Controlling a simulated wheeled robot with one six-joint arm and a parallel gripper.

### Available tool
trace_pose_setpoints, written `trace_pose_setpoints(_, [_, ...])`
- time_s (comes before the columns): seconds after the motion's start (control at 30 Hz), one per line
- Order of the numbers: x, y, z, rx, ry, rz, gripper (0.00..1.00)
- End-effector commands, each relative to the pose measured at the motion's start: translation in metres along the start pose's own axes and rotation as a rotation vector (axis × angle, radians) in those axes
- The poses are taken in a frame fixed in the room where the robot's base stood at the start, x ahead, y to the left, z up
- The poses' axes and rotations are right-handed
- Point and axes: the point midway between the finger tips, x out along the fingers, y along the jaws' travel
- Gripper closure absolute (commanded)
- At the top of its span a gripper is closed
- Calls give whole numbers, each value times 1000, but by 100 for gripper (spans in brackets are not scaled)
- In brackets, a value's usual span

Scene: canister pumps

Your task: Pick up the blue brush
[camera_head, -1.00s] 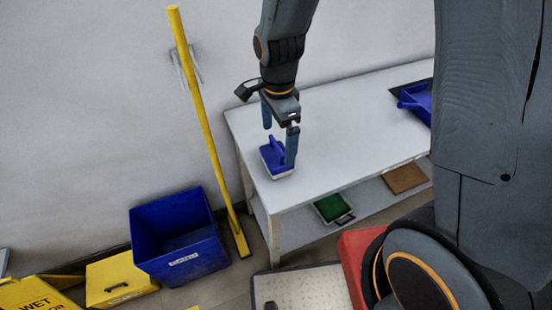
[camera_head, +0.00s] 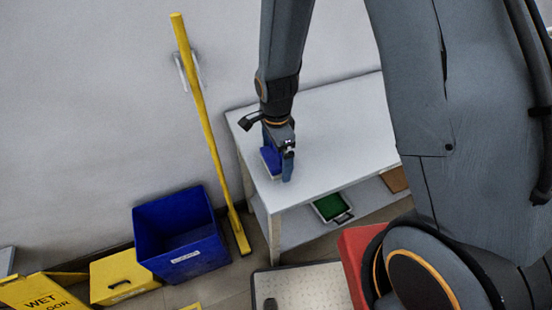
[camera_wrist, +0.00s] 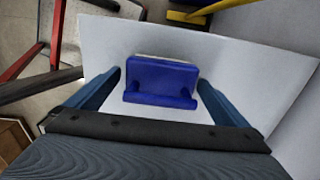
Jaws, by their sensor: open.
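The blue brush (camera_wrist: 160,76) lies on the white table (camera_head: 345,128) near its left end. It has a blue back with a raised handle and a pale edge below. In the head view the brush (camera_head: 268,158) is partly hidden by my gripper (camera_head: 278,165). My gripper is lowered over the brush and open. In the wrist view its two blue fingers (camera_wrist: 160,98) stand on either side of the brush, with white table showing between each finger and the brush.
A blue bin (camera_head: 180,238) and a yellow broom (camera_head: 205,130) stand left of the table. A green-topped tray (camera_head: 332,207) lies on the lower shelf. A red item (camera_head: 357,262) and a pale platform (camera_head: 300,287) are in front. The tabletop right of my gripper looks clear.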

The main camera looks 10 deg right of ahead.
Motion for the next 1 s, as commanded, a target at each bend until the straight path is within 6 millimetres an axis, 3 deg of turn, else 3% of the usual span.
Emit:
trace_pose_setpoints(0.23, [1,0,0,0,0,0,0])
trace_pose_setpoints(0.5, [1,0,0,0,0,0,46])
trace_pose_setpoints(0.8, [-1,0,0,0,0,-1,47])
trace_pose_setpoints(1.0, [-12,-1,0,0,0,-3,47])
